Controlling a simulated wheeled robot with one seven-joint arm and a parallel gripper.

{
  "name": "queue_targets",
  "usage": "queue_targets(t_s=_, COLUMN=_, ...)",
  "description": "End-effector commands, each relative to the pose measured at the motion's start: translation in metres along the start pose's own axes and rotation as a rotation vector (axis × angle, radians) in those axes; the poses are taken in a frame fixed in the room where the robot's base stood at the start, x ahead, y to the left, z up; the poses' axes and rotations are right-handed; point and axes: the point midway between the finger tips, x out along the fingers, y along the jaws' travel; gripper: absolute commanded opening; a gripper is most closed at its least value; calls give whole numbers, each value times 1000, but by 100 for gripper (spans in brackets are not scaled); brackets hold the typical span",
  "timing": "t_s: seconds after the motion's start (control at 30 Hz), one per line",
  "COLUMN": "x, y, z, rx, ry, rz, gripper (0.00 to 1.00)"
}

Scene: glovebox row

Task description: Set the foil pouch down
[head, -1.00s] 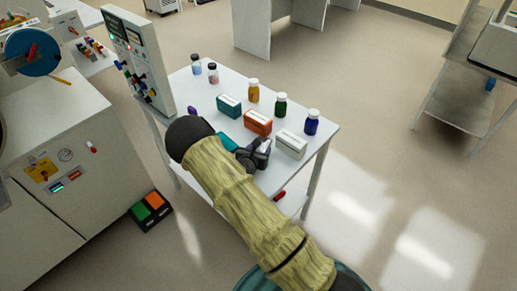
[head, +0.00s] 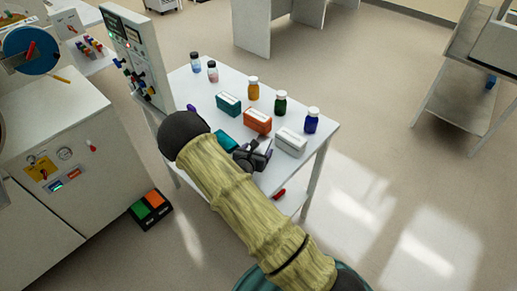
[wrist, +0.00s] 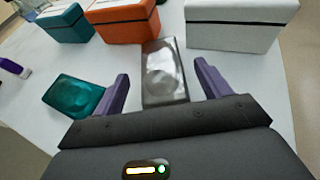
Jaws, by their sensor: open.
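The silver foil pouch (wrist: 165,72) lies on the white table between the two purple fingers of my gripper (wrist: 161,72) in the wrist view. The fingers are open, with a gap on each side of the pouch. In the head view my gripper (head: 262,156) is low over the near part of the table, and it mostly hides the silver pouch there. A teal pouch (wrist: 76,98) lies flat on the table left of my gripper; it also shows in the head view (head: 226,140).
Teal (head: 229,105), orange (head: 257,122) and white (head: 291,143) boxes stand in a row just beyond my gripper. Several bottles stand behind them, including an amber one (head: 253,90). A control panel (head: 136,60) stands at the table's left end. The table's near edge is close.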

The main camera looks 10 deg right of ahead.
Motion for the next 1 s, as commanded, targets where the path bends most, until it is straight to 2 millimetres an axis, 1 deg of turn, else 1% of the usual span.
queue_targets(t_s=0.03, x=-10, y=1, z=-1, rx=0, ry=0, rz=2, gripper=76)
queue_targets(t_s=0.2, x=-44, y=1, z=-1, rx=1, ry=0, rz=2, gripper=76)
queue_targets(t_s=0.3, x=-63, y=0, z=-1, rx=0, ry=1, rz=1, gripper=76)
queue_targets(t_s=0.43, x=-82, y=0, z=-1, rx=1, ry=0, rz=0, gripper=76)
queue_targets(t_s=0.6, x=-93, y=0, z=-1, rx=-1, ry=0, rz=1, gripper=76)
queue_targets(t_s=1.0, x=-94, y=2, z=-1, rx=-2, ry=0, rz=3, gripper=76)
